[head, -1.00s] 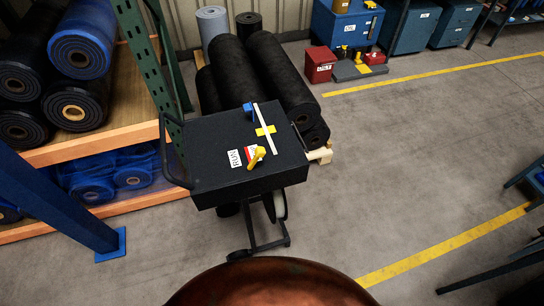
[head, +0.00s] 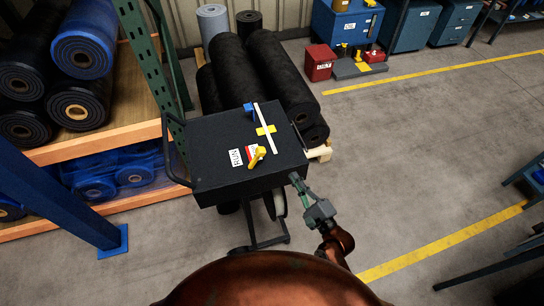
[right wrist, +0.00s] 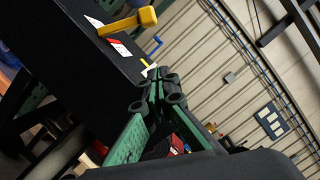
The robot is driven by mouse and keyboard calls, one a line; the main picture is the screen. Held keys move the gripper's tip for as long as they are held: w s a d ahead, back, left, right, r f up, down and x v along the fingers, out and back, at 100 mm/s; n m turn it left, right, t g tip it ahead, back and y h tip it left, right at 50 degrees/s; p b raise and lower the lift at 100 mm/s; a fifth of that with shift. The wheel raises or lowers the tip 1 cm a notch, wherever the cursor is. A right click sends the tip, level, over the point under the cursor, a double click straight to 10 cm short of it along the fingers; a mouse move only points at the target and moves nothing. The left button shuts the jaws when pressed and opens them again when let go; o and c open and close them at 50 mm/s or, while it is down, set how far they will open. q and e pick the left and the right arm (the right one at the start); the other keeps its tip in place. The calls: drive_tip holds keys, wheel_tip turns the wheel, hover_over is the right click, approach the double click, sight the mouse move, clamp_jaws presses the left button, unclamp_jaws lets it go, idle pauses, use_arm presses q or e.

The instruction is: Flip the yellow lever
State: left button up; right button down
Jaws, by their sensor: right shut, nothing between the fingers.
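The yellow lever (head: 257,157) stands on top of the black cart (head: 222,176), near its front edge, beside a white RUN label (head: 236,157) and a red and white label. In the right wrist view the yellow lever (right wrist: 128,22) shows at the upper left, above the black box top. My right gripper (head: 296,180) is at the cart's front right corner, apart from the lever. In the right wrist view its green fingers (right wrist: 158,90) are together with nothing between them. My left gripper is not in view.
The cart top also carries a white bar (head: 265,128), a yellow strip and a blue part (head: 249,110). Black rolls (head: 275,80) lie behind the cart. A shelf with rolls (head: 100,150) and a blue post (head: 60,205) stand on the left.

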sight(256, 159)
drive_tip(key=p+x, duration=0.1)
drive_tip(key=x, duration=0.9)
drive_tip(key=a, duration=0.1)
drive_tip(key=a+r+p, duration=0.1)
drive_tip(key=shift+s+a+r+p, duration=0.25)
drive_tip(key=shift+s+a+p, duration=0.05)
drive_tip(key=shift+s, duration=0.1)
drive_tip(key=shift+a+r, duration=0.1)
drive_tip(key=shift+a, duration=0.25)
drive_tip(key=shift+s+r, duration=0.1)
